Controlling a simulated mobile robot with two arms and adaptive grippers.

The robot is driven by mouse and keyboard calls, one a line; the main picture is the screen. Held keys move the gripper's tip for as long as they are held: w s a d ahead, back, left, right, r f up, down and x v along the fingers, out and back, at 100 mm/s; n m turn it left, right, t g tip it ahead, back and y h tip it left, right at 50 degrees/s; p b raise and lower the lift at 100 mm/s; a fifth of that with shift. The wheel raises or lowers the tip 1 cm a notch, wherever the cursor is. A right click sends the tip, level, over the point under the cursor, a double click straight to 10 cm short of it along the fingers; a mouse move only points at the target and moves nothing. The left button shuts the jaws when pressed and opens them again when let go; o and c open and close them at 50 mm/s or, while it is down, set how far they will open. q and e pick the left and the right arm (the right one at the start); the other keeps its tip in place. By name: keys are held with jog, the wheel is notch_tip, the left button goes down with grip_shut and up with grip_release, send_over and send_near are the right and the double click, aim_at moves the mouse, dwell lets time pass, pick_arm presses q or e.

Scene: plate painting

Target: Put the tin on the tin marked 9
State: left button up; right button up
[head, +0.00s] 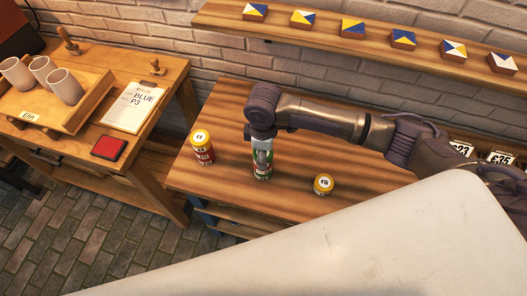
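My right gripper (263,160) points down over a green tin (262,175) near the middle of the wooden table. Its fingers cover the tin's top and upper side, and I cannot tell whether they are closed on it. A red tin with a yellow lid (202,140) stands to the left, looking tall like one tin on another. Another yellow-lidded tin (323,184) stands to the right, nearer the front edge. The lids carry dark marks too small to read surely. My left gripper is not in view.
The table (220,108) is otherwise mostly clear. A shelf (290,38) with several painted blocks runs along the brick wall behind. At left, another table holds a tray (28,115) with cups, a paper reading BLUE P3 (131,106) and a red pad (108,147).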

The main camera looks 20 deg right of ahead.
jog(key=shift+f, duration=0.15)
jog(key=o, duration=1.2)
jog(key=shift+o, duration=0.2)
notch_tip(320, 180, up, 12)
jog(key=b, duration=0.2)
jog(key=shift+r, duration=0.2)
